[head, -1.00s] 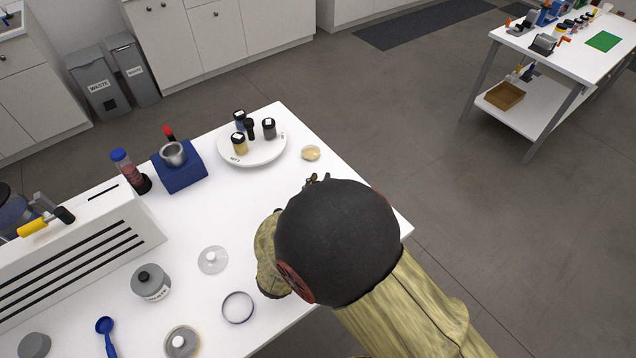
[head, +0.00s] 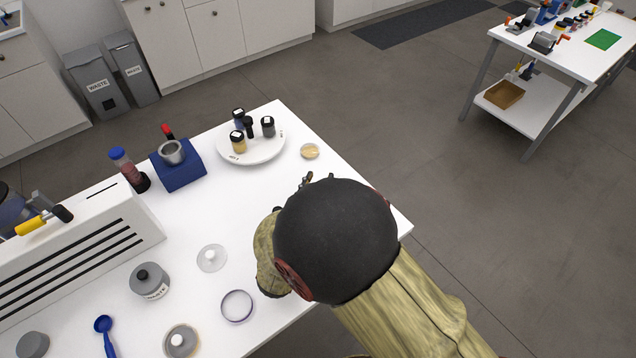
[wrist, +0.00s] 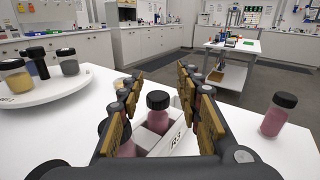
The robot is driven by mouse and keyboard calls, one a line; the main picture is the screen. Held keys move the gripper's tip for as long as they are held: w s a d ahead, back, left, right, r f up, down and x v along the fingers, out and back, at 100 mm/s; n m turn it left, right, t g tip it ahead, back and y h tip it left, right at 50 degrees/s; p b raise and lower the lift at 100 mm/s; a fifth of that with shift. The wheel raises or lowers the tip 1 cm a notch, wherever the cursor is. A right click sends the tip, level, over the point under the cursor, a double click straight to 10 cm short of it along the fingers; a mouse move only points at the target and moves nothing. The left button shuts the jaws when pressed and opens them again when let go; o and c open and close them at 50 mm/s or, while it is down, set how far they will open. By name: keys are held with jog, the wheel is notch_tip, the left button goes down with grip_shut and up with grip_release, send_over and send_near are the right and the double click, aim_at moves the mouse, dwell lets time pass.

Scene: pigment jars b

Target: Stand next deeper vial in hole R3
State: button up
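My gripper (wrist: 160,78) is open in the wrist view, its two tan-padded fingers spread apart. A vial with pink pigment and a black cap (wrist: 158,113) stands upright between the fingers, in a white rack (wrist: 154,142) with an R3 label. I cannot tell exactly which hole it stands in. Another pink vial with a black cap (wrist: 274,117) stands on the table to the right. More pink shows behind the left and right fingers, mostly hidden. In the head view my arm hides the rack and vials; only the fingertips (head: 318,180) show.
A round white turntable (head: 262,156) with several dark and yellow jars stands at the back. A small tan dish (head: 310,151) lies near it.

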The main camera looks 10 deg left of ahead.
jog(key=s, duration=0.3)
jog(key=s+a, duration=0.1)
jog(key=s, duration=0.7)
jog(key=shift+a+f, duration=0.2)
jog(key=shift+f, duration=0.1)
jog(key=shift+s+r, duration=0.2)
jog(key=shift+s, duration=0.3)
